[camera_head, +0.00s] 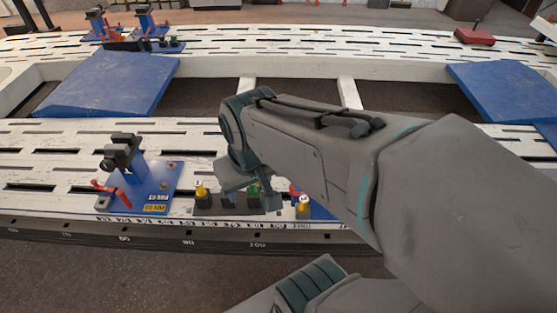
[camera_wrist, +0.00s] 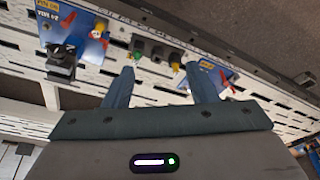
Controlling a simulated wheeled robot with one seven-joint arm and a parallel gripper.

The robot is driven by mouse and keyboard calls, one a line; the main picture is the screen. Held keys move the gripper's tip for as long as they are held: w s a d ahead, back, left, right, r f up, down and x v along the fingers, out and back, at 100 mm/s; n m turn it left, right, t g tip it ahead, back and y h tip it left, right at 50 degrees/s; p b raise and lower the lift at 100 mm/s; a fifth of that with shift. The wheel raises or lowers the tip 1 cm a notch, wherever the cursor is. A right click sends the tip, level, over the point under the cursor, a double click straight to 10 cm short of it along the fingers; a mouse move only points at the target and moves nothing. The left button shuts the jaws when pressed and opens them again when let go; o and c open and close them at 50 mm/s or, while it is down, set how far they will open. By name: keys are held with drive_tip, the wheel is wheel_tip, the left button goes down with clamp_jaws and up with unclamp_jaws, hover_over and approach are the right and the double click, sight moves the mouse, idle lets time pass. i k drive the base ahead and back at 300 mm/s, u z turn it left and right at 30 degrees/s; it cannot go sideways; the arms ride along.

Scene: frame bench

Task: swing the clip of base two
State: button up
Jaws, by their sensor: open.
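A blue base (camera_head: 157,190) stands at the front left of the bench in the head view, with a black block (camera_head: 122,150) and a red clip (camera_head: 110,192). It also shows at the right in the wrist view (camera_wrist: 240,92), partly behind a finger. A second blue base (camera_wrist: 75,14) with a black block (camera_wrist: 61,62) and a red clip (camera_wrist: 98,31) is at upper left in the wrist view; my arm mostly hides it in the head view. I cannot tell which is base two. My gripper (camera_wrist: 160,68) is open and empty, over the bench between the bases.
A dark holder (camera_head: 221,203) with a yellow-topped (camera_head: 200,188) and a green-topped piece (camera_head: 253,188) sits between the bases. More blue bases (camera_head: 145,22) stand on the far rail. Blue panels (camera_head: 110,85) bridge the rails. A red box (camera_head: 474,37) lies far right.

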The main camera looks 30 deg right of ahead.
sight(291, 193)
drive_tip(key=z, duration=0.2)
drive_tip(key=i, duration=0.35)
drive_tip(key=z, duration=0.45)
